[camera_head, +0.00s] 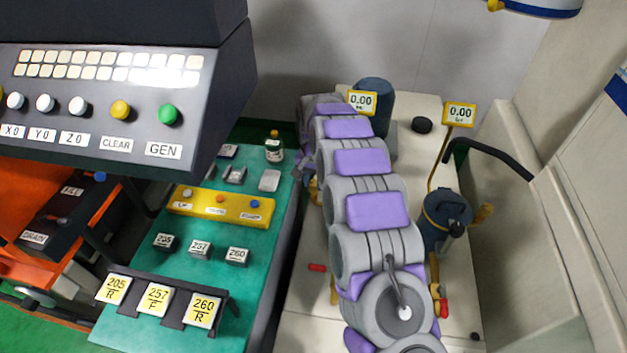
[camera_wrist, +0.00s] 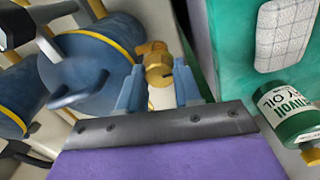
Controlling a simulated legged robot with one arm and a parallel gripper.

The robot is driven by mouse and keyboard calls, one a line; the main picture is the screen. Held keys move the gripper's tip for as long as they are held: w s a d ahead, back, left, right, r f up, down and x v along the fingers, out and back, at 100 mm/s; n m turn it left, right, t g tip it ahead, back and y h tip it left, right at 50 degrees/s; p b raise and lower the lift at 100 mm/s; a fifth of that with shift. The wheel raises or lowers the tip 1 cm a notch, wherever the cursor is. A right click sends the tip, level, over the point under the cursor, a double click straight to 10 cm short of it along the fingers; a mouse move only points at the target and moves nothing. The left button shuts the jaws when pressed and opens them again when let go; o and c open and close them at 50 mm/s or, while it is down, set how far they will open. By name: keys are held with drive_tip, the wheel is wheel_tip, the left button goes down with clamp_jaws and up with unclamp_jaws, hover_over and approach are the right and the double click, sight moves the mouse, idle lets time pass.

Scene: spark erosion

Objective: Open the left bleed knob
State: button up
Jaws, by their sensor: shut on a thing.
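The brass bleed knob (camera_wrist: 157,62) shows in the wrist view beside a blue canister (camera_wrist: 120,40) with a yellow band. My gripper (camera_wrist: 158,72) has its two blue-grey fingers on either side of the knob, shut on it. In the head view the left canister (camera_head: 374,97) stands at the back behind my arm, with a 0.00 display (camera_head: 361,102) in front of it. My arm hides the gripper's fingers and most of the left canister's lower part there. The right canister (camera_head: 443,213) has a brass knob (camera_head: 483,212) on its right side.
The control panel (camera_head: 110,100) overhangs the bench at left.

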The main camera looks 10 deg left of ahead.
drive_tip(key=shift+r+n+p, duration=0.1)
drive_tip(key=shift+n+p, duration=0.2)
drive_tip(key=n+p, duration=0.2)
drive_tip(key=shift+n, duration=0.3)
drive_tip(key=n+p, duration=0.3)
drive_tip(key=n, duration=0.2)
drive_tip(key=shift+n+p, duration=0.3)
drive_tip(key=n+p, duration=0.2)
drive_tip(key=n, duration=0.2)
drive_tip(key=shift+n+p, duration=1.5)
drive_tip(key=shift+n, duration=1)
drive_tip(key=shift+w, duration=0.1)
drive_tip(key=o, duration=1)
drive_tip(key=shift+o, duration=0.2)
